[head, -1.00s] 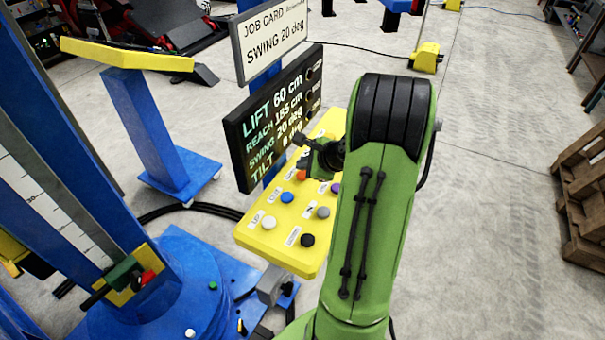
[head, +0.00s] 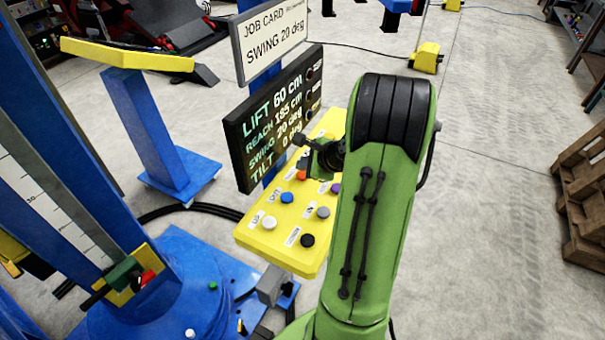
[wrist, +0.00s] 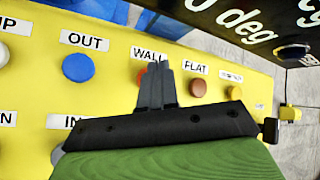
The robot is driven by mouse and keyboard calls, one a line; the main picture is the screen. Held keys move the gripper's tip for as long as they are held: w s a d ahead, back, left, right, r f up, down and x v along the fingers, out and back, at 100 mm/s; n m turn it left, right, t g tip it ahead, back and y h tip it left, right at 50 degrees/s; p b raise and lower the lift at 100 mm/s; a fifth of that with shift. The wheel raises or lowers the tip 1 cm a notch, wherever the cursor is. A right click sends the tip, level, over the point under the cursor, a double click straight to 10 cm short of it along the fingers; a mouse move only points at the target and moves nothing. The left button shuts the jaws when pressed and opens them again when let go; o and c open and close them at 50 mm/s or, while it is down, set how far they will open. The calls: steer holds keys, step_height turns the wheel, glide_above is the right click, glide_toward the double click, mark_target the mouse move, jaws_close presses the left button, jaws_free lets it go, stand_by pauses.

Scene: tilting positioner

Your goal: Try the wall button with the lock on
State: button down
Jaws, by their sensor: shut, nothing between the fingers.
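The wall button is an orange-red button (wrist: 142,76) under the WALL label (wrist: 149,54) in the wrist view, mostly hidden by my fingers. My gripper (wrist: 164,72) is shut and empty, its fingertips over that button. I cannot tell whether they touch it. In the head view an orange button (head: 301,174) shows on the yellow panel (head: 258,240), close to my gripper. The display (head: 240,135) reads LIFT 60 cm, REACH 185 cm, SWING 20 deg, TILT 0 deg. I cannot make out the lock's state.
A blue OUT button (wrist: 78,67) and a brown FLAT button (wrist: 198,88) flank the wall button. The job card (head: 270,38) reads SWING 20 deg. The blue positioner (head: 175,290) stands at left, with a red knob (head: 147,277). A pallet (head: 585,195) is at right; floor between is clear.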

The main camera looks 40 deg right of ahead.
steer(key=shift+f, duration=0.1)
steer(key=shift+f, duration=0.3)
steer(key=shift+f+b, duration=0.5)
steer(key=shift+b, duration=0.1)
stand_by(0.6)
steer(key=shift+r, duration=0.15)
steer(key=shift+r+p, duration=0.8)
steer(key=shift+p, duration=0.05)
step_height(320, 180, up, 5)
steer(key=p, duration=0.4)
steer(key=shift+r+p, duration=0.15)
steer(key=shift+p, duration=0.2)
steer(key=shift+f, duration=0.2)
